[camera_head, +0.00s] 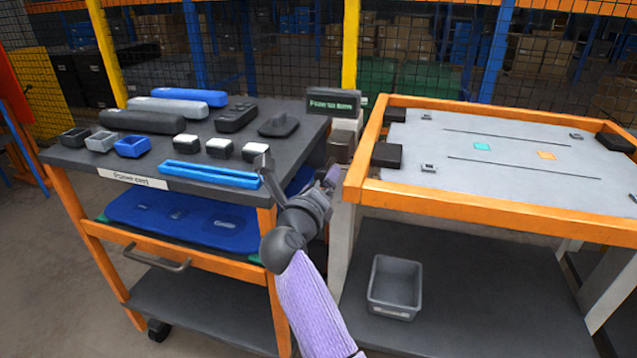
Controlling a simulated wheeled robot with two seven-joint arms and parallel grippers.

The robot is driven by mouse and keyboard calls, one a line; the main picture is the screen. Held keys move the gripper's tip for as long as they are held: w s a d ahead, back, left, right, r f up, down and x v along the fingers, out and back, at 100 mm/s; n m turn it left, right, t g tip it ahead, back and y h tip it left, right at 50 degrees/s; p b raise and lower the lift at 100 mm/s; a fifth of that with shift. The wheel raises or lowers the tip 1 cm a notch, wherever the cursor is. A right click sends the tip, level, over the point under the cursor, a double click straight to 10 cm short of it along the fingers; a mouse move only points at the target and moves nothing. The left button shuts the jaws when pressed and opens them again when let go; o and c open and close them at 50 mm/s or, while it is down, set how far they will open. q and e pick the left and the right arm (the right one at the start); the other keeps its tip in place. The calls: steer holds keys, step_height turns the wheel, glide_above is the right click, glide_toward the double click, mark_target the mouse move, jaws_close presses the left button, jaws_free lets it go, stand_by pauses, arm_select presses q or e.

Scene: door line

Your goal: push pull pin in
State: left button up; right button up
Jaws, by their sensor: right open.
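My right gripper (298,170) is open, with its two fingers spread wide and nothing seen between them. It is over the right front corner of the cart (262,212), beside the gap to the orange-framed table (352,182). A pull pin cannot be made out; it may be hidden behind the gripper or too small to tell. A dark sign (333,103) with green lettering stands above grey blocks (343,135) between cart and table. My left gripper is not in view.
The cart top holds long blue, grey and black parts (155,120), small bins (131,147) and a blue rail (209,175). A black block (387,155) sits at the table's left edge. A grey bin (395,287) stands on the table's lower shelf.

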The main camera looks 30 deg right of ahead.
steer(key=shift+x, duration=1.25)
jaws_close()
